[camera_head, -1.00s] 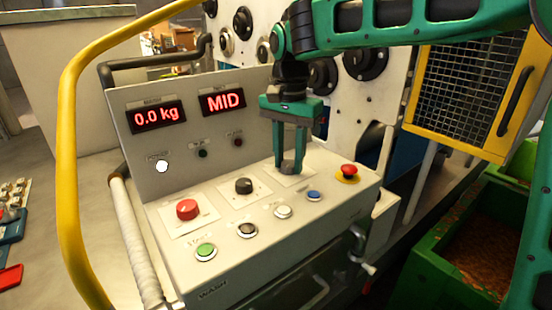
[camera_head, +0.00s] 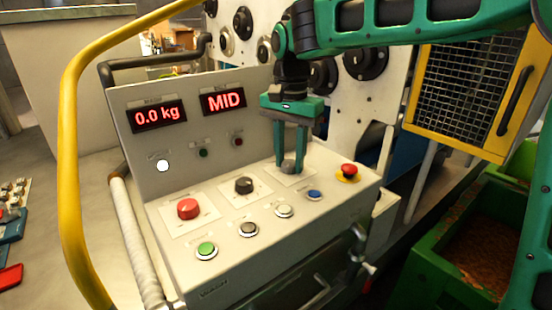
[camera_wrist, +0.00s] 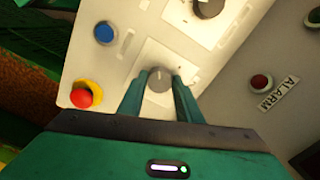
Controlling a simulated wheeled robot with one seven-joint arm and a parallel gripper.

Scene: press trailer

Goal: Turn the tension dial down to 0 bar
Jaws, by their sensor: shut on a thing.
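A small grey dial (camera_head: 288,167) stands on a white plate at the right end of the sloped control panel. My gripper (camera_head: 289,168) points down onto it from above, with a finger on each side. In the wrist view the grey dial (camera_wrist: 158,77) sits between the two green fingers, and a pale pointer mark shows on its top. My gripper (camera_wrist: 159,90) is shut on this dial. The dial's printed scale and label are too small or hidden to read. A black knob (camera_head: 244,186) is left of it on the same panel.
The upright panel's displays (camera_head: 223,101) read 0.0 kg and MID. A red emergency button (camera_head: 347,171) is close to the right of my gripper. Green, black, white and blue buttons line the panel's front. A yellow rail (camera_head: 68,170) curves at the left.

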